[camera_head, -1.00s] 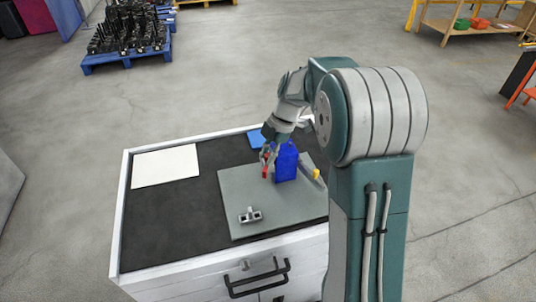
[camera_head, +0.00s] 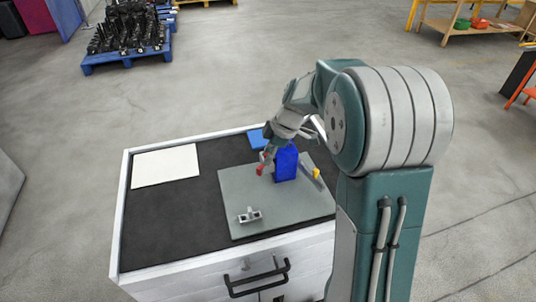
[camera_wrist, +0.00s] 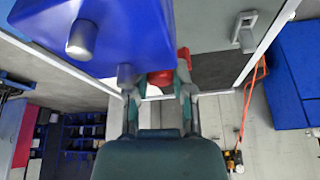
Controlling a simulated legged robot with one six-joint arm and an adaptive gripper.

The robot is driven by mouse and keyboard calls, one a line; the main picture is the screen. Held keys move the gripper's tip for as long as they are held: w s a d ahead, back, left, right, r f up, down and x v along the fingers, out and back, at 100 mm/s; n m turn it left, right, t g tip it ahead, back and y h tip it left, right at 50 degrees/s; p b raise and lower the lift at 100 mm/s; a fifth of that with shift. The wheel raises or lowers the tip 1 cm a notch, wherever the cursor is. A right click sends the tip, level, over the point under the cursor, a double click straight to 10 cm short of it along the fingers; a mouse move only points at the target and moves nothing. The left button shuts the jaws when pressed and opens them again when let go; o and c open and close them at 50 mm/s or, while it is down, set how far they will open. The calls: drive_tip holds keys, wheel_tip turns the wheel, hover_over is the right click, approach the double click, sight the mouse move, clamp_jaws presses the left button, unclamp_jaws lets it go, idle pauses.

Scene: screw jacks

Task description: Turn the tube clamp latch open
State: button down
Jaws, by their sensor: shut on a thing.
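The tube clamp is a blue block (camera_head: 286,164) standing upright on a grey plate on the cabinet top. A red latch lever (camera_head: 262,168) sits at its left side, slanting down to the left. My gripper (camera_head: 269,157) reaches down to it from behind and above. In the wrist view the blue block (camera_wrist: 105,30) fills the upper left, with grey round pins on it. There my gripper (camera_wrist: 160,84) is shut on the red latch (camera_wrist: 161,77), right beside the block. The fingertips are partly hidden by the block and the latch.
The grey plate (camera_head: 232,190) carries a small metal bracket (camera_head: 249,215) in front and a yellow-tipped piece (camera_head: 316,173) on the right. A white sheet (camera_head: 165,168) lies at left and a blue item (camera_head: 257,139) behind. The dark top between sheet and plate is clear.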

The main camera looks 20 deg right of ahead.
drive_tip(key=shift+m, duration=0.3)
drive_tip(key=shift+c, duration=2.4)
unclamp_jaws()
drive_tip(key=shift+w, duration=0.1)
drive_tip(key=v, duration=1.1)
drive_tip(key=shift+r, duration=0.35)
drive_tip(key=shift+d, duration=0.1)
